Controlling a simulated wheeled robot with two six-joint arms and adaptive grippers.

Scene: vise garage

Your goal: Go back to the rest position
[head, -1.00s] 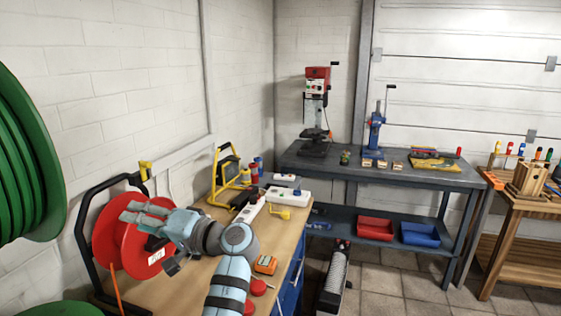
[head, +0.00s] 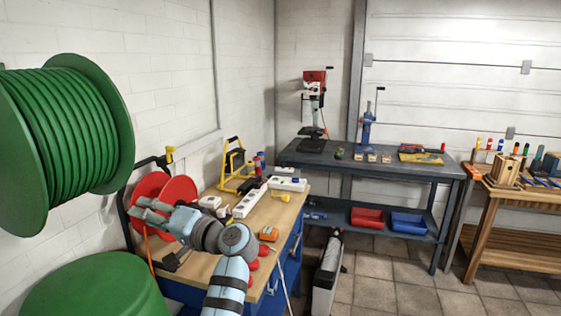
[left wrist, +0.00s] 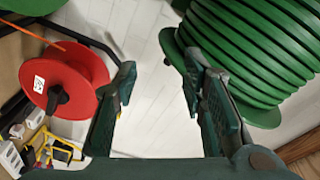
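My left gripper (head: 148,212) is at the left side of the wooden-topped bench, in front of a red cable reel (head: 178,187) in the head view. In the left wrist view my left gripper (left wrist: 158,80) shows two fingers wide apart with nothing between them, only the white wall behind. The red reel (left wrist: 62,78) is left of the fingers there, and a green cable spool (left wrist: 262,45) is to their right. My left arm is bent over the bench's near end. My right gripper is not in view.
A large green spool (head: 68,135) hangs at left, with a green drum (head: 95,290) below. The wooden bench (head: 270,215) holds power strips and a yellow work light (head: 235,165). A dark workbench (head: 420,167) with a drill press (head: 313,110) stands behind.

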